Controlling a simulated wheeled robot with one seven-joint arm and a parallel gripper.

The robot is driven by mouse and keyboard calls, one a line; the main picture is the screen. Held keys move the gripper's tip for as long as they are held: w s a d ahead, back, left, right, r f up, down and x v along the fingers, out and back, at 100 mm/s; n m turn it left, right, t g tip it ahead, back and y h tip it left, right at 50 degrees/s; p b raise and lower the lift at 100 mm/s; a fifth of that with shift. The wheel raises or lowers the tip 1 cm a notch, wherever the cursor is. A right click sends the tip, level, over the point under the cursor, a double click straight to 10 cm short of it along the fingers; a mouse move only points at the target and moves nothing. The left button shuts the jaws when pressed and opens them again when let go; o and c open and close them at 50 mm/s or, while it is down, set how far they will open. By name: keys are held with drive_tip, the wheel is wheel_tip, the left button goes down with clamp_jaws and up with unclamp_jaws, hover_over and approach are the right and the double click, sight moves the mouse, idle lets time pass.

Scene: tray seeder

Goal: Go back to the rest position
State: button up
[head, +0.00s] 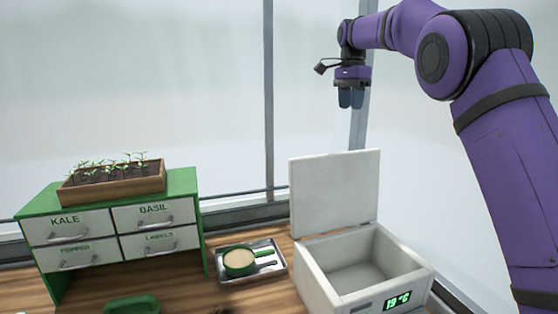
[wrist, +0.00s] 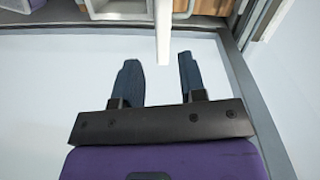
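My gripper (head: 351,99) is raised in the air at the upper right of the head view, above and behind the upright lid (head: 335,190) of the white box. Its fingers point down. In the wrist view my gripper (wrist: 160,72) shows two dark fingers apart, with nothing between them. The lid's thin white edge (wrist: 163,32) shows beyond the fingertips, apart from them.
The white box (head: 318,279) stands open and looks empty, its display reading 19 °C. Left of it is a metal tray (head: 226,280) with a green-rimmed round pan (head: 239,262). A green drawer cabinet (head: 183,183) at left carries a seedling planter (head: 112,192). Window frames stand behind.

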drive_tip(key=s+d+r+n+t, duration=0.1)
drive_tip(key=s+d+r+n, duration=0.15)
drive_tip(key=s, duration=0.55)
drive_tip(key=s+d+r+n+t, duration=0.1)
drive_tip(key=s+d, duration=0.2)
drive_tip(key=s, duration=0.5)
drive_tip(key=s+d+r+n+t, duration=0.1)
drive_tip(key=s+d+n, duration=0.1)
drive_tip(key=s, duration=0.7)
drive_tip(key=s+f+n+t, duration=0.1)
drive_tip(key=s+f+n, duration=0.1)
drive_tip(key=s+f, duration=0.2)
drive_tip(key=s+d+f+n+t, duration=0.1)
drive_tip(key=s+f, duration=0.4)
drive_tip(key=s, duration=0.6)
drive_tip(key=s+f+n+t, duration=0.1)
drive_tip(key=s+f+n, duration=0.2)
drive_tip(key=s, duration=0.5)
drive_tip(key=shift+d+f+n, duration=0.35)
drive_tip(key=shift+d+f, duration=0.05)
drive_tip(key=shift+f, duration=0.35)
